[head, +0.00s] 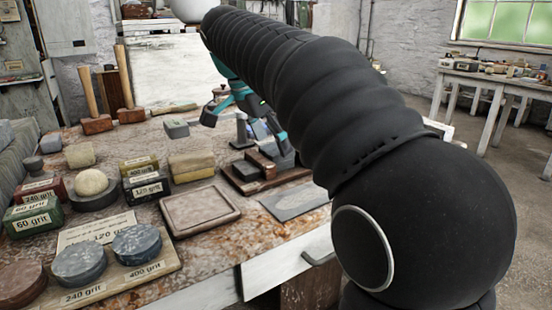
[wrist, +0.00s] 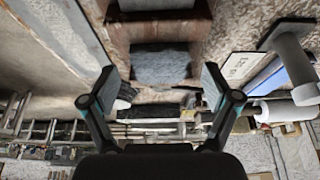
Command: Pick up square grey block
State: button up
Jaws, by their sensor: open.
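My gripper (head: 244,128) is open over the far part of the bench in the head view, partly hidden by my arm. In the wrist view my gripper (wrist: 158,84) shows its two fingers spread with nothing held between them. A rough grey block face (wrist: 160,65) shows just beyond the gap between the fingertips, set against brown block-like pieces. A small square grey block (head: 176,129) lies on the bench left of the gripper in the head view. I cannot tell whether the two grey faces are the same block.
A brown wooden block (head: 262,166) stands on a dark base below the gripper. A shallow tray (head: 200,209), grit boxes (head: 147,187) and grey discs (head: 137,243) crowd the front and left of the bench. Two mallets (head: 130,112) stand at the back left.

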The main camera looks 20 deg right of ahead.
jog(key=shift+x, duration=1.4)
jog(key=shift+c, duration=0.2)
jog(key=c, duration=1.5)
jog(key=shift+r, duration=0.1)
